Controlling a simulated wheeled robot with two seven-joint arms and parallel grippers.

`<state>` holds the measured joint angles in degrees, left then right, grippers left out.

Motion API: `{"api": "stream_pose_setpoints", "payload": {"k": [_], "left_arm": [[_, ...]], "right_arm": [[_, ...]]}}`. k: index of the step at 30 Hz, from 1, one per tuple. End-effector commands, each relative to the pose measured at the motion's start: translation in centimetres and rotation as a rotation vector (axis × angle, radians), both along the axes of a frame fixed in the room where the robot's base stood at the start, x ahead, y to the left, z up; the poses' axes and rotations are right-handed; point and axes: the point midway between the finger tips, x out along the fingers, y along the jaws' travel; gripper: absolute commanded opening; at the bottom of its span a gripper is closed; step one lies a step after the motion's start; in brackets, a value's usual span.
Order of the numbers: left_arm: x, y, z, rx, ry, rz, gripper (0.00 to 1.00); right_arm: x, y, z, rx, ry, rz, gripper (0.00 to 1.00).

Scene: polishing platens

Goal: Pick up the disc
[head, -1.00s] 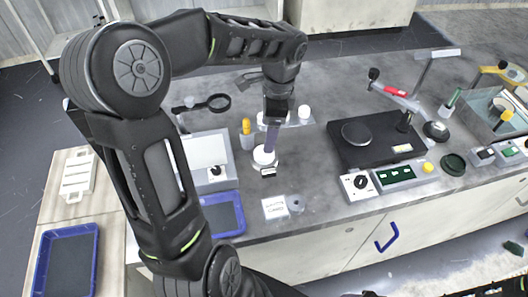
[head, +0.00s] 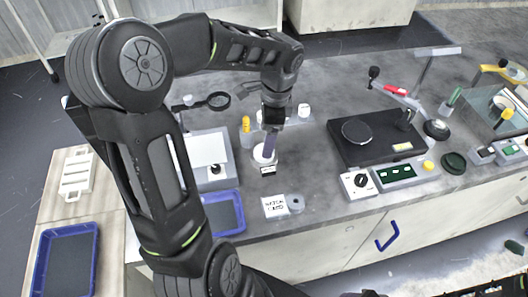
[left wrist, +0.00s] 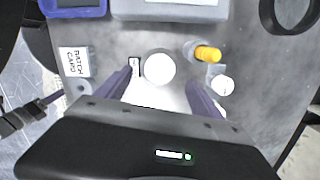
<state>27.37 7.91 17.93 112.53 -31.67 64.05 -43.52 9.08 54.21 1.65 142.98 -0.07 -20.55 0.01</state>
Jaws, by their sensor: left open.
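A white round disc (head: 259,155) sits on the grey bench, partly hidden by my left gripper in the head view. In the left wrist view the disc (left wrist: 159,69) lies between and beyond the two fingers. My left gripper (head: 269,150) points down over it. Its fingers (left wrist: 161,82) are apart, with nothing held between them; contact with the disc cannot be told. A small dark label block (head: 268,170) stands beside the disc. My right gripper is out of view.
A batch card (head: 274,207) and grey ring (head: 295,203) lie in front. A black platen unit (head: 375,137) is to the right, a blue tray (head: 238,211) to the left.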

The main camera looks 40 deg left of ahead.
Motion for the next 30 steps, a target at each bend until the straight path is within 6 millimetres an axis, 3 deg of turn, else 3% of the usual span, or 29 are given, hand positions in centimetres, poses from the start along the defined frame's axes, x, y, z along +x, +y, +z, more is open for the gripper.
{"api": "stream_pose_setpoints", "payload": {"k": [12,30], "left_arm": [[-0.4,0.4,-4.9,0.0,0.001,0.0,0.77],[-0.4,0.4,-5.0,0.0,0.0,0.0,0.77]], "right_arm": [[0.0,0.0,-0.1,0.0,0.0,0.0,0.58],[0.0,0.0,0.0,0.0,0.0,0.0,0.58]]}}
